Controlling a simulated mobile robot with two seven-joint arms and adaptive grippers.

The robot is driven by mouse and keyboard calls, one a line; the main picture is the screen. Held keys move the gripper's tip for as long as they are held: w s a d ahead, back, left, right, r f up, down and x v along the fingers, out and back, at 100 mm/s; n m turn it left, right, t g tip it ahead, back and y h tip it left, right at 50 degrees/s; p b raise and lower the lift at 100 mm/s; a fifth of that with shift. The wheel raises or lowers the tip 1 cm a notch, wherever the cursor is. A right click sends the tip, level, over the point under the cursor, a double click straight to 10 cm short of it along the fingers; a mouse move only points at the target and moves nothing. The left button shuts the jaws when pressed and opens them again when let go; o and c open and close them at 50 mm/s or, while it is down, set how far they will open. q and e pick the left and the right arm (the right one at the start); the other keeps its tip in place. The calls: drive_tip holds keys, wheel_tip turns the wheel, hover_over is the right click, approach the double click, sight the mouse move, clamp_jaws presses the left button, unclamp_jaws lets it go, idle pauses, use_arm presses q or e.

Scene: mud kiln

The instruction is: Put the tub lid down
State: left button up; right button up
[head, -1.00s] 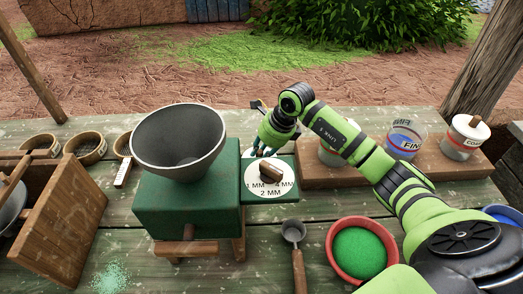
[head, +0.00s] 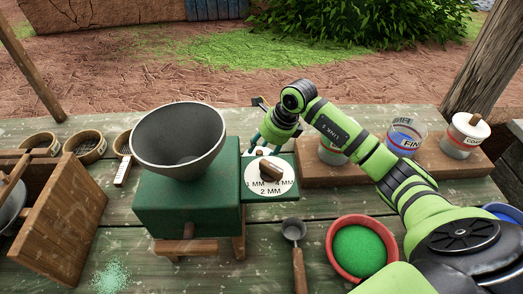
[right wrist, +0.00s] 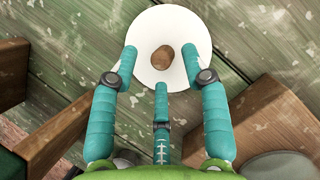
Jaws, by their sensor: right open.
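The tub lid is a white disc with a brown wooden knob (right wrist: 163,58). In the right wrist view, the lid (right wrist: 150,25) appears to lie flat on the green planks. I do not make it out in the head view. My right gripper (right wrist: 162,62) has its teal fingers spread open around the knob, with the fingertips overlapping the lid; I cannot tell whether they touch it. In the head view, the right gripper (head: 258,148) is beyond the dial plate. My left gripper is not in view.
A green grinder (head: 187,212) with a grey hopper (head: 180,140) stands left of my right gripper. A wooden rack (head: 312,176) at right holds an open tub (head: 403,140) and a lidded tub (head: 465,136). A red bowl (head: 334,262) of green powder and a scoop (head: 294,230) are in front.

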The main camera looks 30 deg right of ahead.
drive_tip(key=b+v, duration=0.1)
drive_tip(key=v, duration=0.9)
drive_tip(key=shift+s+r, duration=0.15)
drive_tip(key=shift+r, duration=0.15)
drive_tip(key=shift+d, duration=0.15)
